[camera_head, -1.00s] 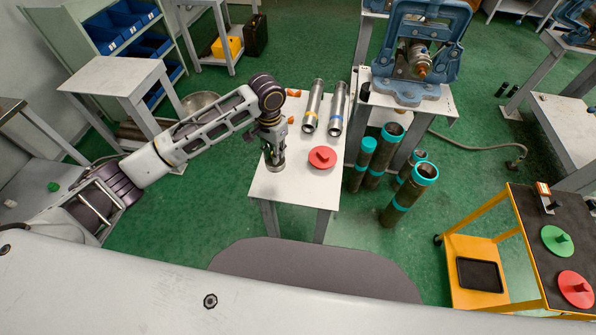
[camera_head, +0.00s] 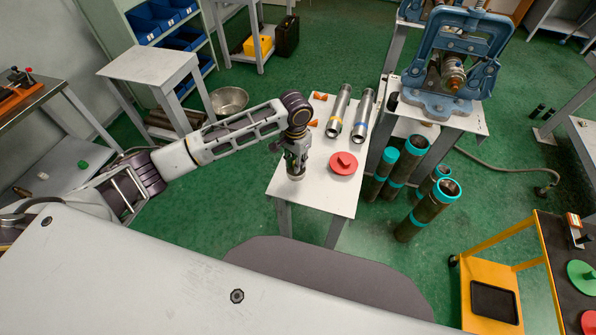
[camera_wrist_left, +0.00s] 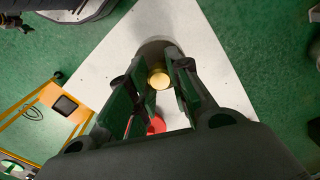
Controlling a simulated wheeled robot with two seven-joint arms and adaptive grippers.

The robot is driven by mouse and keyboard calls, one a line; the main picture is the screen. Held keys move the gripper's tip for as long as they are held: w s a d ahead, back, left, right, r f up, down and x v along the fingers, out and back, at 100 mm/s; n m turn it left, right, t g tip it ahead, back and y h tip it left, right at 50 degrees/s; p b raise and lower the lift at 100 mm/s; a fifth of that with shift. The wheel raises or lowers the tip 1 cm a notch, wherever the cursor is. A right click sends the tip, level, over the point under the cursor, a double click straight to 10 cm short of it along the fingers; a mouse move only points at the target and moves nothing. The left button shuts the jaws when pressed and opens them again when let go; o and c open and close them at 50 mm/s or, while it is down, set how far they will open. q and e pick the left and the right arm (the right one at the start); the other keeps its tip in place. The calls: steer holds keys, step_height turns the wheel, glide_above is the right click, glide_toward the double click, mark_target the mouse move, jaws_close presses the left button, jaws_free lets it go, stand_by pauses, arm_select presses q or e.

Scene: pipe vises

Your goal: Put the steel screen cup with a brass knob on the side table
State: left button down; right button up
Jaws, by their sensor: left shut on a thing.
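My left gripper (camera_head: 297,162) is shut on the steel screen cup (camera_head: 295,176), at the front left of the white table with the pipes (camera_head: 315,195). I cannot tell whether the cup touches the table top. In the left wrist view, the brass knob (camera_wrist_left: 158,78) shows between the fingers (camera_wrist_left: 158,100), with a grey rounded part of the cup (camera_wrist_left: 155,47) beyond it. The fingers hide the rest. A smaller white table (camera_head: 150,64) stands at the left with a bare top. My right gripper is not in view.
On the pipe table lie a red knobbed disc (camera_head: 343,163), two steel tubes (camera_head: 340,112) and small orange pieces. Dark pipes with teal bands (camera_head: 428,208) stand right of it. A blue vise (camera_head: 452,70) stands behind them. A yellow cart (camera_head: 492,275) is at the right.

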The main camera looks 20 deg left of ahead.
arm_select(q)
steer(key=shift+f, duration=0.9)
steer(key=shift+f, duration=0.1)
steer(key=shift+f, duration=1.75)
steer(key=shift+f, duration=0.1)
steer(key=c, duration=1.3)
jaws_free()
step_height(320, 180, up, 12)
steer(key=shift+r, duration=0.15)
